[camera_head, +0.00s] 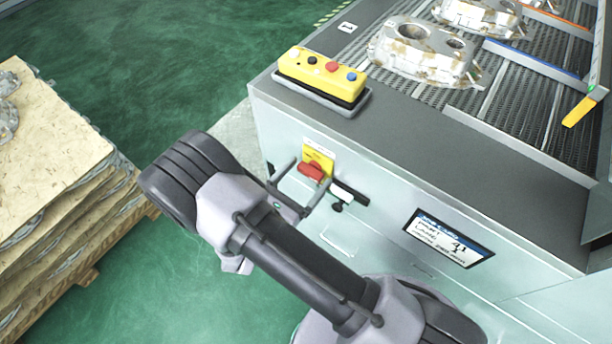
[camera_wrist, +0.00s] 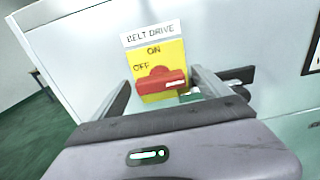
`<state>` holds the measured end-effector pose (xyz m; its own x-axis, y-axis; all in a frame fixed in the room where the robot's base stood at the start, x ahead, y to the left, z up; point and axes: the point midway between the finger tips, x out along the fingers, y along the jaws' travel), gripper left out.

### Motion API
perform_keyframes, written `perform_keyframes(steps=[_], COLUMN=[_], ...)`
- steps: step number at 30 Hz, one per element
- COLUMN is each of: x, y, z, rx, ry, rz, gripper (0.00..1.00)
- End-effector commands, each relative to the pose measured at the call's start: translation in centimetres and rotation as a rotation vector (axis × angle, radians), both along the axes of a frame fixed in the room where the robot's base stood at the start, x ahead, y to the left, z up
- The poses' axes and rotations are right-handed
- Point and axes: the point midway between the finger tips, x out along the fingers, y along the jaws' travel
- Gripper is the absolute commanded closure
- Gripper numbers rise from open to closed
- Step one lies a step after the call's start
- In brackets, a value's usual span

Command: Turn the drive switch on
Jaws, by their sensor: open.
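The drive switch is a red handle (camera_head: 311,172) on a yellow plate (camera_head: 319,158) on the front of the pale machine cabinet. In the wrist view the red handle (camera_wrist: 161,82) lies nearly level, its right end a little higher, with a white mark near that end. A white label above reads BELT DRIVE. ON stands at the top of the yellow plate (camera_wrist: 168,56), OFF at its left. My gripper (camera_head: 312,174) is open, its fingers on either side of the handle; it also shows in the wrist view (camera_wrist: 160,80). I cannot tell whether the fingers touch it.
A black bar with a white part (camera_head: 345,193) sits close right of the switch. A yellow button box (camera_head: 322,75) stands on the cabinet top, near castings (camera_head: 425,52) on a mesh belt. A label panel (camera_head: 448,238) is lower right. A layered stack (camera_head: 55,170) stands left.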

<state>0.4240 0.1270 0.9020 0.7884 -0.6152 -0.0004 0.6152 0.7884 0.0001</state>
Motion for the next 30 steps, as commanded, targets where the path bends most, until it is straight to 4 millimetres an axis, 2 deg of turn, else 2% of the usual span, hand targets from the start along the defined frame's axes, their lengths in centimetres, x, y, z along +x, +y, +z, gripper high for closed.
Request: perform_keyframes(steps=[5, 6, 15, 23, 30], x=[0.01, 0.00, -0.02, -0.03, -0.03], y=[0.01, 0.01, 0.03, 0.03, 0.02], z=[0.03, 0.03, 0.02, 0.09, 0.19], rx=[0.000, 0.000, 0.000, -0.024, -0.135], ry=[0.000, 0.000, 0.000, 0.019, 0.105], rz=[0.000, 0.000, 0.000, 0.000, 0.000], gripper=[0.13, 0.17, 0.75, 0.75, 0.75])
